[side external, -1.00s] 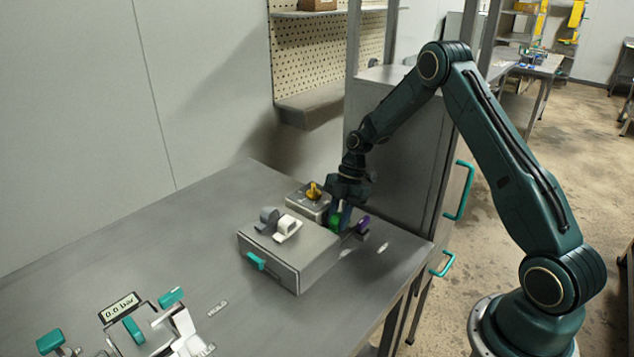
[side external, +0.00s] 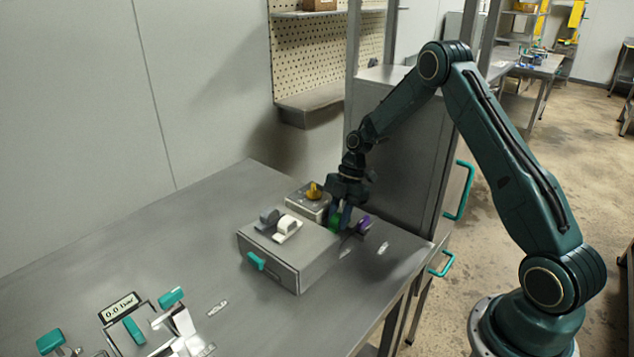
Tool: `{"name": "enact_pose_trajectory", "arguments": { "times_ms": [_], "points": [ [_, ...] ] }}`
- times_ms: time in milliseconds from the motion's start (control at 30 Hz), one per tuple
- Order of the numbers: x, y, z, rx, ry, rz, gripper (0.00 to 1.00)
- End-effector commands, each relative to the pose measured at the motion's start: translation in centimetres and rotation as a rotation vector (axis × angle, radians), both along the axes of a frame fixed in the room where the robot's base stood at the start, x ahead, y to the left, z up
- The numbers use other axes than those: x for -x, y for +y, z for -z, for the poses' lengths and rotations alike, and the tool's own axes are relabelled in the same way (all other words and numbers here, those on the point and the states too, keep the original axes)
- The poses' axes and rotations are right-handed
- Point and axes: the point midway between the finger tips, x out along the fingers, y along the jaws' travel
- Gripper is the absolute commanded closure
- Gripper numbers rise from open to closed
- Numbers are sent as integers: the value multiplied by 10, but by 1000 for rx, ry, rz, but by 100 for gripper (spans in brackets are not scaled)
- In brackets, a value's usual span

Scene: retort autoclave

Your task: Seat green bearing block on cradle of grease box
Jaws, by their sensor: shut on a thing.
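The green bearing block (side external: 335,223) shows as a small green patch between the fingers of my gripper (side external: 341,216), low behind the right end of a grey box. My gripper points down and is shut on the block. The fingers hide most of it, and I cannot tell whether its underside touches anything. The grey box (side external: 308,271) has a teal handle and carries a grey block (side external: 269,217) and a white block (side external: 288,227) on top. It may be the grease box, but no label is readable. A purple part (side external: 364,223) is just right of my gripper.
A smaller box (side external: 298,202) with a yellow knob (side external: 314,190) stands behind the grey box. A steel cabinet (side external: 400,150) rises close behind my gripper. Teal-handled fixtures (side external: 134,330) and a "0.0 bar" display (side external: 121,306) are at front left. The left tabletop (side external: 180,240) is clear.

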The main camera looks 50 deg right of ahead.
Motion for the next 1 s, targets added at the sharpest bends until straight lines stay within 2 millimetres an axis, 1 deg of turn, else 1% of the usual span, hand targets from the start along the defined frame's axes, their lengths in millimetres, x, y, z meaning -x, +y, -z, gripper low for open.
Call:
{"name": "enact_pose_trajectory", "arguments": {
  "times_ms": [367, 733, 1000],
  "points": [
    [0, 0, 0, 0, 0, 0, 100],
    [0, 0, 7, 0, 1, 0, 100],
    [0, 0, 8, 0, 0, 0, 100]
  ]
}}
